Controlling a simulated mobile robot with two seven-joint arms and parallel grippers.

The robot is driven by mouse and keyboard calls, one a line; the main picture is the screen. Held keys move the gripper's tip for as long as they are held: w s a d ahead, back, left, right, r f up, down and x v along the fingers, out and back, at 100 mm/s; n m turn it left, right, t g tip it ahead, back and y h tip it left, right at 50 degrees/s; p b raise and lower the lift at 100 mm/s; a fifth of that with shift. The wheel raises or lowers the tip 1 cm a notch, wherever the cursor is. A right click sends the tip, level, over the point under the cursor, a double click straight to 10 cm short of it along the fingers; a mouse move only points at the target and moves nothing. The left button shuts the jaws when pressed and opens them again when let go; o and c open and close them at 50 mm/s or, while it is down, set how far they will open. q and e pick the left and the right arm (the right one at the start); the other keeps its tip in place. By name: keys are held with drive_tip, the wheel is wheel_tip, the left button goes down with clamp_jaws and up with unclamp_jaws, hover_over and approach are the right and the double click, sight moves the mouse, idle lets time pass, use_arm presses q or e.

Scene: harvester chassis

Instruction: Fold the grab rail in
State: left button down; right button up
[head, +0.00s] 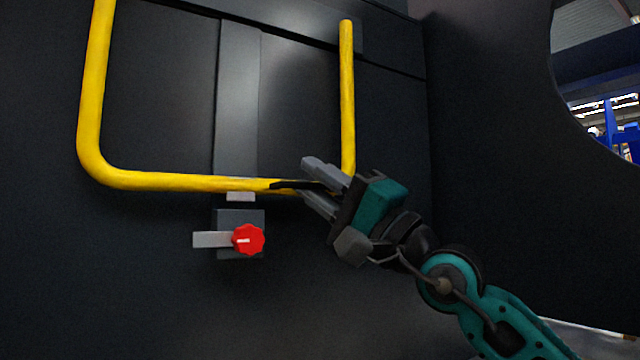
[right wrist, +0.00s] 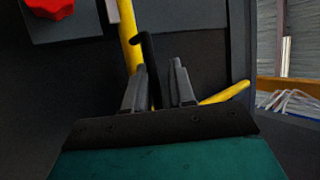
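The grab rail (head: 180,182) is a yellow U-shaped tube on the dark panel, its lower bar running across and two uprights rising from it. In the right wrist view, parts of the yellow rail (right wrist: 128,28) show on both sides of the fingers. My right gripper (head: 312,183) is at the rail's lower right corner, which it partly hides. A thin black bar (right wrist: 148,58) runs between its fingers, close to the left one in the wrist view. A narrow gap shows beside the bar; I cannot tell if the fingers clamp anything. My left gripper is not in view.
A red knob (head: 248,239) on a dark block with a grey tab (head: 209,240) sits just below the rail's lower bar. A dark side wall (head: 490,150) stands at the right, with a rounded opening beyond it. The panel at lower left is clear.

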drive_tip(key=shift+w+f, duration=0.15)
drive_tip(key=shift+w, duration=0.15)
